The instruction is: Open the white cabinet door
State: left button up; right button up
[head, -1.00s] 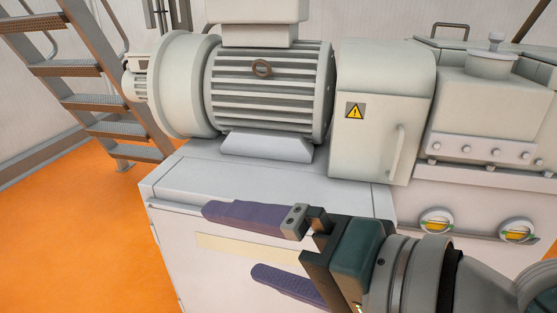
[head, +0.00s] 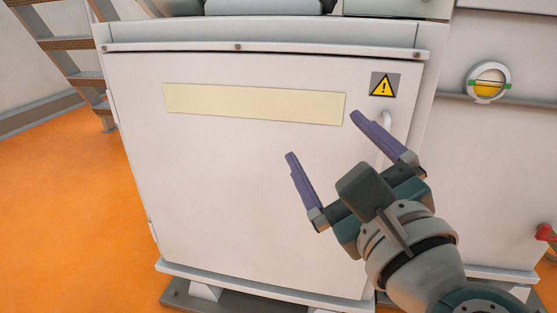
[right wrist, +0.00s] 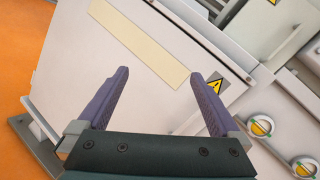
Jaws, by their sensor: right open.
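The white cabinet door (head: 225,175) fills the middle of the head view and looks shut. It has a cream label strip (head: 255,104), a yellow warning sign (head: 384,85) and a pale handle (head: 387,122) near its upper right edge. My right gripper (head: 322,135) is open and empty in front of the door, with its right finger close to the handle in the picture. The finger and wrist hide part of the door's right edge. In the right wrist view, the open fingers (right wrist: 162,75) point at the door (right wrist: 100,55). My left gripper is not in view.
A round gauge-like fitting (head: 488,82) sits on the panel right of the door, and a red part (head: 545,233) shows at the right edge. Metal stairs (head: 75,45) stand at the far left. The orange floor (head: 60,215) left of the cabinet is clear.

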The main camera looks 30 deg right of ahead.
jog(key=s+d+f+m+g+h+b, duration=0.2)
jog(key=d+f+m+h+b, duration=0.2)
jog(key=f+m+b, duration=0.55)
jog(key=s+d+f+m+g+h+b, duration=0.1)
jog(key=d+f+m+g+h+b, duration=0.2)
jog(key=f+b, duration=0.75)
jog(key=w+d+f+p, duration=0.1)
jog(key=w+d+f, duration=0.2)
jog(key=w+d, duration=0.4)
jog(key=shift+d+f+n, duration=0.2)
jog(key=shift+d+n, duration=0.1)
jog(key=shift+n, duration=0.05)
jog(key=shift+w, duration=0.1)
jog(key=shift+c, duration=0.2)
grip_shut()
